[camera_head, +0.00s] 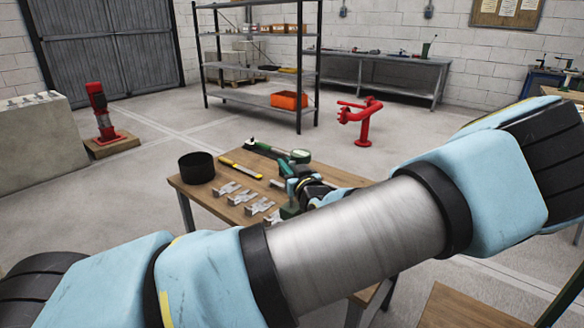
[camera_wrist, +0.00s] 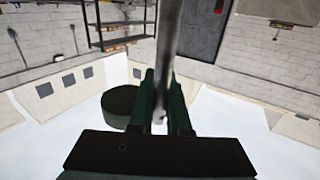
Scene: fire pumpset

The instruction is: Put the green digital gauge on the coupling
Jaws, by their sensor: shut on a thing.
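My gripper (camera_wrist: 166,108) is shut on a grey, rod-like part between its dark green fingers. A round, dark green body (camera_wrist: 119,106) shows just left of the fingers; I take the two as the green digital gauge, but their join is hidden. In the head view a green round-headed piece (camera_head: 300,156) shows beside my gripper (camera_head: 291,180), over the far side of the wooden table. My arm covers much of that area. I cannot pick out the coupling for sure in either view.
The table holds a black pot (camera_head: 196,167), a yellow tool (camera_head: 241,169) and several metal brackets (camera_head: 244,196). A red pump (camera_head: 98,108) stands on a wooden base at left. A red pipe fitting (camera_head: 362,122) stands on the floor behind. A shelf rack (camera_head: 262,92) is farther back. Open floor lies between.

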